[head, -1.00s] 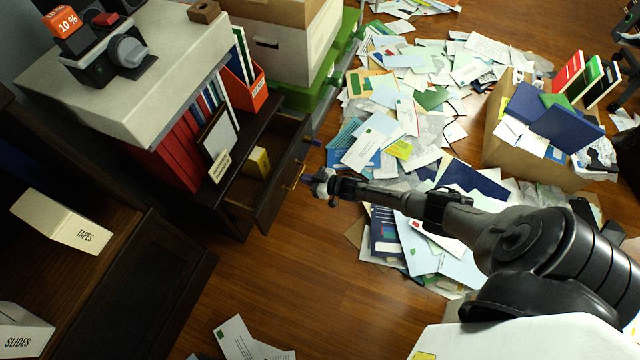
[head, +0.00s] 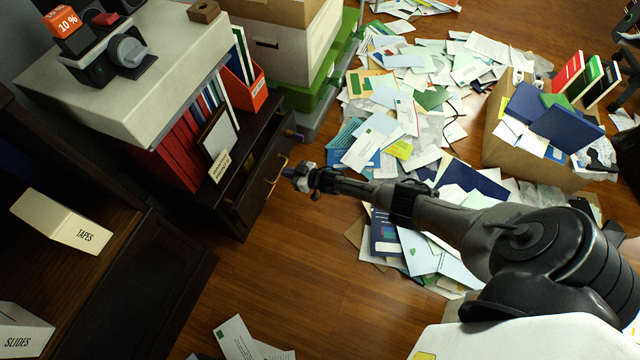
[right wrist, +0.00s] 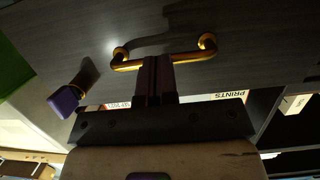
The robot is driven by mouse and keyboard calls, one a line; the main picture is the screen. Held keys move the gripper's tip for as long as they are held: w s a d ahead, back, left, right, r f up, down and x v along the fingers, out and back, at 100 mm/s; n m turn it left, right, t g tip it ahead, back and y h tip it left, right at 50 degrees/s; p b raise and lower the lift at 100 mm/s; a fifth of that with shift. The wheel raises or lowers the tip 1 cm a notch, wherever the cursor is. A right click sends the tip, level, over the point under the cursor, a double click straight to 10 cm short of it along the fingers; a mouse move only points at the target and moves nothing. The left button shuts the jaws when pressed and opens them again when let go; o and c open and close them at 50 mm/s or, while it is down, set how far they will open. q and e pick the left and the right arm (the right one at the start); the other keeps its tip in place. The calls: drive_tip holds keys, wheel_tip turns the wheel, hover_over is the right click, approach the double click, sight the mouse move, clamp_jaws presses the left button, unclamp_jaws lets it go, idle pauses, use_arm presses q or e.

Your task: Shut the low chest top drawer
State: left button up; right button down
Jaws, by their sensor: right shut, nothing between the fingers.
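The low dark chest's top drawer (head: 258,205) has a brass bar handle (head: 279,170) on its front. The drawer stands slightly out, with a narrow dark opening behind its front. My right gripper (head: 290,172) is shut with nothing in it, its tips at the handle. In the right wrist view the closed fingers (right wrist: 158,80) meet or overlap the middle of the brass handle (right wrist: 190,55); whether they touch the drawer front is hard to tell. My left gripper is not in view.
A purple knob-like piece (right wrist: 65,101) projects from the drawer front. Red binders (head: 175,155) and an orange file holder (head: 257,92) stand on the chest. Papers (head: 400,130) litter the floor right of it; bare wood floor (head: 290,270) lies in front.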

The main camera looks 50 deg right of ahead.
sight(272, 168)
drive_tip(key=shift+r+x, duration=0.15)
drive_tip(key=shift+x, duration=0.6)
drive_tip(key=shift+r+x, duration=0.1)
drive_tip(key=shift+x, duration=0.65)
drive_tip(key=shift+w+a+r, duration=0.1)
drive_tip(key=shift+w+a, duration=0.15)
drive_tip(key=shift+w, duration=0.4)
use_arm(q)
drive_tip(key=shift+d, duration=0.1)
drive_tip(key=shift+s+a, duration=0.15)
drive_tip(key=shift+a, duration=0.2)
use_arm(e)
drive_tip(key=shift+w, duration=0.15)
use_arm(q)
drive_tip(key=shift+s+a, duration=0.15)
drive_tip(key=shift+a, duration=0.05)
use_arm(e)
drive_tip(key=shift+w+a, duration=0.1)
drive_tip(key=shift+w, duration=0.15)
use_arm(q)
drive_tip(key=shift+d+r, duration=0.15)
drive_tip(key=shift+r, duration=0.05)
use_arm(e)
drive_tip(key=shift+s, duration=0.25)
